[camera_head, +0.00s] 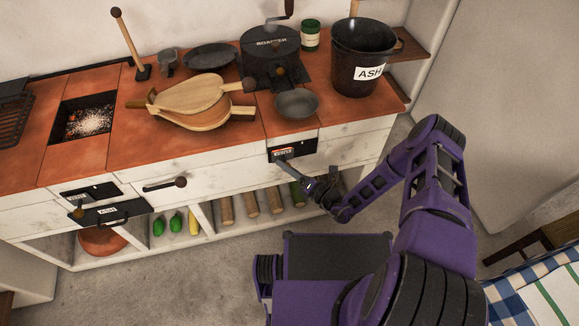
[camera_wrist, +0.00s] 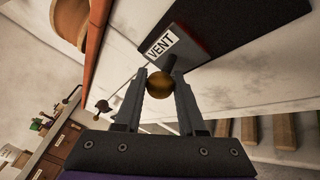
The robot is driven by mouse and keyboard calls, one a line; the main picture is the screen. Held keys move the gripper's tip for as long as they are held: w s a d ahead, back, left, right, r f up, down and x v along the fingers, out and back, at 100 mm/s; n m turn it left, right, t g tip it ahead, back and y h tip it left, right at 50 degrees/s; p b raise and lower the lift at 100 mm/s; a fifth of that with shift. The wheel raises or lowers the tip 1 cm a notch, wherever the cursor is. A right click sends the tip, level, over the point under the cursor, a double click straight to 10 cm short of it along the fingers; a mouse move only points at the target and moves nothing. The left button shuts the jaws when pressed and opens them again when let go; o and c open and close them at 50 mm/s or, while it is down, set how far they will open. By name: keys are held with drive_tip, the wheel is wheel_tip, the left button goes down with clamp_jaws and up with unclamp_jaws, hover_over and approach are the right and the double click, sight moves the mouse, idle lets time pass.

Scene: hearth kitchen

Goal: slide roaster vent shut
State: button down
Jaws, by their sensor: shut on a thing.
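The roaster vent is a black plate (camera_head: 292,146) set in the white counter front below the roaster (camera_head: 270,45). Its slider (camera_wrist: 183,46) carries a white VENT label and a dark stem with a round brass knob (camera_wrist: 159,84). My gripper (camera_head: 283,161) reaches the vent from the front right. In the wrist view my gripper (camera_wrist: 161,76) has its two fingers shut on the knob, one on each side. The dark plate (camera_wrist: 240,22) extends to the right of the slider in that view. The knob is hidden by the fingers in the head view.
A black ASH bucket (camera_head: 362,60) and a small pan (camera_head: 296,104) stand on the countertop above. Wooden bellows (camera_head: 200,100) lie to the left. Logs (camera_head: 250,204) fill the shelf below.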

drive_tip(key=shift+s+a, duration=0.15)
drive_tip(key=shift+a, duration=0.15)
drive_tip(key=c, duration=0.5)
unclamp_jaws()
drive_tip(key=shift+d, duration=0.1)
drive_tip(key=shift+s+d, duration=0.1)
drive_tip(key=shift+d, duration=0.05)
drive_tip(key=v, duration=1.7)
